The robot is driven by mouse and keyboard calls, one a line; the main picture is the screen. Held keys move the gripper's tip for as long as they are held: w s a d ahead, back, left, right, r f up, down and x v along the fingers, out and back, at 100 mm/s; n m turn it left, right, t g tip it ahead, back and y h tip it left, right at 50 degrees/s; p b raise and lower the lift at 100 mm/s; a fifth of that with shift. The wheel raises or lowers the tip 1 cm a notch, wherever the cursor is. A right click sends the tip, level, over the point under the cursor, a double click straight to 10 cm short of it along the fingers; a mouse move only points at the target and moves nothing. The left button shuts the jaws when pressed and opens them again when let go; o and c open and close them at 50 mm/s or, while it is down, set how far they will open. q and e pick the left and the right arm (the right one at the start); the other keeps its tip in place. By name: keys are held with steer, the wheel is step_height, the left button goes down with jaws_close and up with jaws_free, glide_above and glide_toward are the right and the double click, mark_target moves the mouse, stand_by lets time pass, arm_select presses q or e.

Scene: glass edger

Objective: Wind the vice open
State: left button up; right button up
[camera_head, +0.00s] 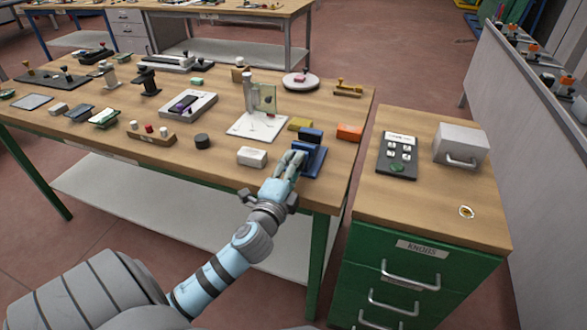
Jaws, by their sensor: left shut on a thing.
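The blue vice (314,162) stands at the front right edge of the wooden workbench (215,160). Its dark blue upper block (311,135) shows behind my gripper. My left gripper (294,158) is at the left front side of the vice, with its fingers closed together there. The fingers are shut on a part of the vice, which looks like its handle; they hide most of that part. How far apart the vice jaws are cannot be made out. My right gripper is not in view.
A white block (252,157) lies just left of the gripper. An orange block (349,132) and a yellow block (300,124) lie behind the vice. A green drawer cabinet (420,262) with a keypad (397,156) and grey box (461,146) stands right.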

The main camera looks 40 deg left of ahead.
arm_select(q)
steer(key=n+b, duration=0.1)
steer(key=n, duration=0.4)
steer(key=shift+n, duration=0.3)
steer(key=n+b, duration=0.1)
steer(key=n, duration=0.3)
steer(key=shift+f, duration=0.1)
steer(key=n+b, duration=0.1)
steer(key=n, duration=0.4)
steer(key=n+b, duration=0.1)
steer(key=n, duration=0.3)
steer(key=shift+n, duration=0.3)
steer(key=n+b, duration=0.1)
steer(key=n, duration=0.3)
steer(key=n+b, duration=0.1)
steer(key=n, duration=0.8)
steer(key=shift+n+b, duration=0.3)
steer(key=shift+b, duration=0.1)
steer(key=shift+n+b, duration=0.35)
steer(key=shift+n, duration=1.75)
